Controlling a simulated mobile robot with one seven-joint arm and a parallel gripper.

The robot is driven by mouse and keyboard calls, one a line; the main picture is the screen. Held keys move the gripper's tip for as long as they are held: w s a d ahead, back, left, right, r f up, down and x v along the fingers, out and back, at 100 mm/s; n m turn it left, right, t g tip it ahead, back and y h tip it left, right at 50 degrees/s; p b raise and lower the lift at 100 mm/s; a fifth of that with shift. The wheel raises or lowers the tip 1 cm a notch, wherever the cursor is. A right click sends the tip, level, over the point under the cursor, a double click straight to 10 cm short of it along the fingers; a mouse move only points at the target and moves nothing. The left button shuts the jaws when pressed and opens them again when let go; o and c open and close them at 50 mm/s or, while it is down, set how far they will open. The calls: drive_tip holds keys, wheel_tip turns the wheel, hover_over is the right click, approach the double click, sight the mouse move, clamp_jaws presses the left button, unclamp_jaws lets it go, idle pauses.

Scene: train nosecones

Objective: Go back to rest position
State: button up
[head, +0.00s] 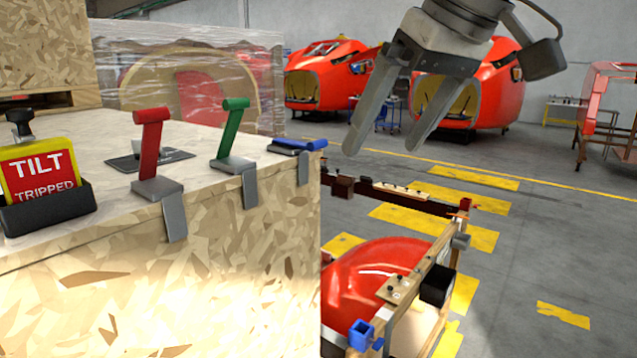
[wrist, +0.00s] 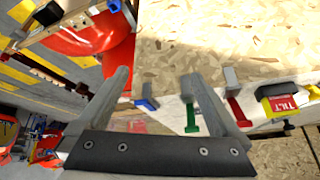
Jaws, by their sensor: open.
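My gripper (head: 382,142) is at the upper right of the head view, its two grey fingers apart with nothing between them. It hangs in the air to the right of a wooden crate (head: 250,245) and touches nothing there. In the wrist view my gripper (wrist: 160,90) also shows open and empty, with the crate (wrist: 200,40) beyond its fingers. On the crate's edge, a red lever (head: 150,140) and a green lever (head: 233,130) stand up, and a blue lever (head: 298,145) lies flat.
A yellow and red tilt indicator (head: 40,170) reads TRIPPED at the left. A red part in a wooden frame (head: 385,280) stands right of the crate. Red nosecones (head: 325,80) stand behind. Grey floor with yellow markings (head: 560,230) is open at the right.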

drive_tip(key=s+d+f+m+h+b, duration=0.1)
drive_tip(key=s+d+f+m, duration=0.1)
drive_tip(key=f, duration=0.8)
drive_tip(key=s+d+f+m+h+b, duration=0.1)
drive_tip(key=s+f, duration=0.3)
drive_tip(key=f, duration=0.7)
drive_tip(key=s+d+f+m+h+b, duration=0.1)
drive_tip(key=s+d+f+m+b, duration=0.1)
drive_tip(key=f, duration=0.9)
drive_tip(key=shift+s+d+f+m+t+h, duration=0.35)
drive_tip(key=shift+s+d, duration=0.2)
drive_tip(key=shift+s, duration=0.35)
